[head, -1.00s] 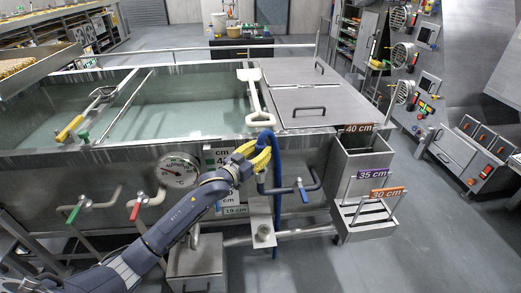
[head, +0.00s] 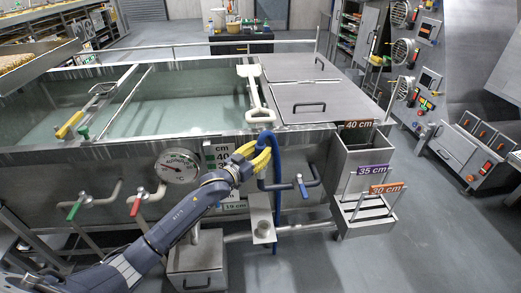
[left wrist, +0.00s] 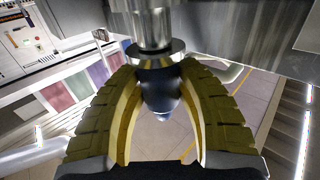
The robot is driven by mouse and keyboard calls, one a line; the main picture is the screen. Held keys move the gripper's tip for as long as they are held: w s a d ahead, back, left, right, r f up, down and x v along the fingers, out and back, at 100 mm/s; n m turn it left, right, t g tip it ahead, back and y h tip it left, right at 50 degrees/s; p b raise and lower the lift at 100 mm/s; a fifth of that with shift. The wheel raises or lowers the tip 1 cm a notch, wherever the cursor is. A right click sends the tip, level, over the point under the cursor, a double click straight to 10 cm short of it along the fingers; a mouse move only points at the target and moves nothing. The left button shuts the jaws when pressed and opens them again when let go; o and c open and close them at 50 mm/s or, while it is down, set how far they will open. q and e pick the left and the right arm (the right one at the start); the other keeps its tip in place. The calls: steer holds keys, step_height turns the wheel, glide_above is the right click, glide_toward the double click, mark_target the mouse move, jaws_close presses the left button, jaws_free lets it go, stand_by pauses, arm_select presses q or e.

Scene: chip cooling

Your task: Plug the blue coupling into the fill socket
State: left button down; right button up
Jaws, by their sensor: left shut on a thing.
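My left gripper (head: 261,153), with yellow fingers, is at the front wall of the tank beside the blue hose (head: 279,190). In the left wrist view the gripper (left wrist: 150,85) is shut around the dark blue coupling (left wrist: 158,88), with one finger on each side. A shiny steel pipe end with a flange (left wrist: 154,50), which looks like the fill socket, lies directly in line with the coupling's top. The two look in contact, but I cannot tell how deep the coupling sits. In the head view the fingers hide the coupling. My right gripper is not in view.
A blue-handled valve (head: 303,187) is just right of the gripper. A dial thermometer (head: 177,166) and red-handled (head: 134,205) valve are left. A stepped steel box with height labels (head: 362,165) stands right. A steel box (head: 197,262) sits below the arm.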

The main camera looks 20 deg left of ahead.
arm_select(q)
steer(key=shift+f, duration=1.45)
steer(key=c, duration=0.9)
jaws_free()
steer(key=v, duration=1.2)
